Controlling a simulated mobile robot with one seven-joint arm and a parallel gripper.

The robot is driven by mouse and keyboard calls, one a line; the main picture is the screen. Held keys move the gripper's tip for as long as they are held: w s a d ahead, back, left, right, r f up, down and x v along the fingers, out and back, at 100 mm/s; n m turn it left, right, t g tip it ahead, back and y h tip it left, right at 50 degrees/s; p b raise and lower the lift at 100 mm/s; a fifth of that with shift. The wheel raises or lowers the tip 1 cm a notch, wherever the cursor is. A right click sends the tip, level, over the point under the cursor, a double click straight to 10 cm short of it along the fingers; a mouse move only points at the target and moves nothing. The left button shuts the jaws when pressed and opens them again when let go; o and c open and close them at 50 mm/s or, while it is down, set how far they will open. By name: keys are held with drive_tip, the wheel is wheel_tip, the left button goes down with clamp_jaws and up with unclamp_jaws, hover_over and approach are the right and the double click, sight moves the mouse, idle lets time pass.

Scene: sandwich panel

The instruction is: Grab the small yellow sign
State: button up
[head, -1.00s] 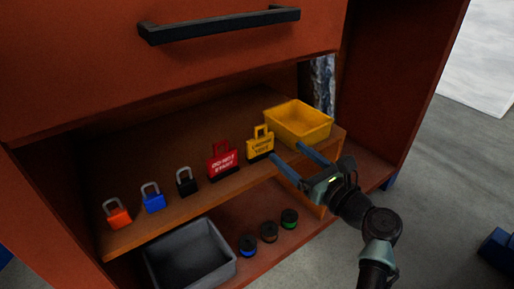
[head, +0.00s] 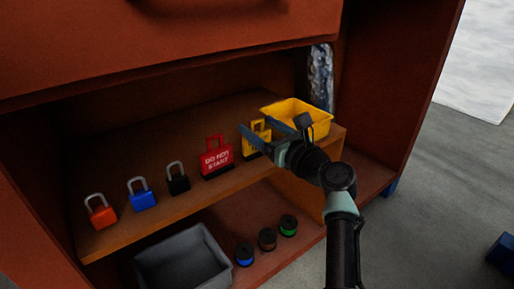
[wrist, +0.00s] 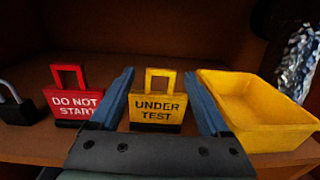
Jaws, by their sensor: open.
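The small yellow sign (wrist: 157,107) reads "UNDER TEST" and has a loop handle on top. It stands upright on the wooden shelf, and in the head view (head: 255,140) my gripper partly covers it. My gripper (wrist: 163,80) is open, with one blue finger on each side of the sign in the wrist view. In the head view my gripper (head: 268,124) reaches in from the right at the sign. I cannot tell whether either finger touches it.
A red "DO NOT START" sign (wrist: 77,102) stands close on the left, and a yellow bin (wrist: 255,110) close on the right. Black (head: 177,180), blue (head: 142,196) and orange (head: 100,212) padlocks stand further left. A grey bin (head: 184,262) and several spools sit below.

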clamp_jaws()
idle(0.3)
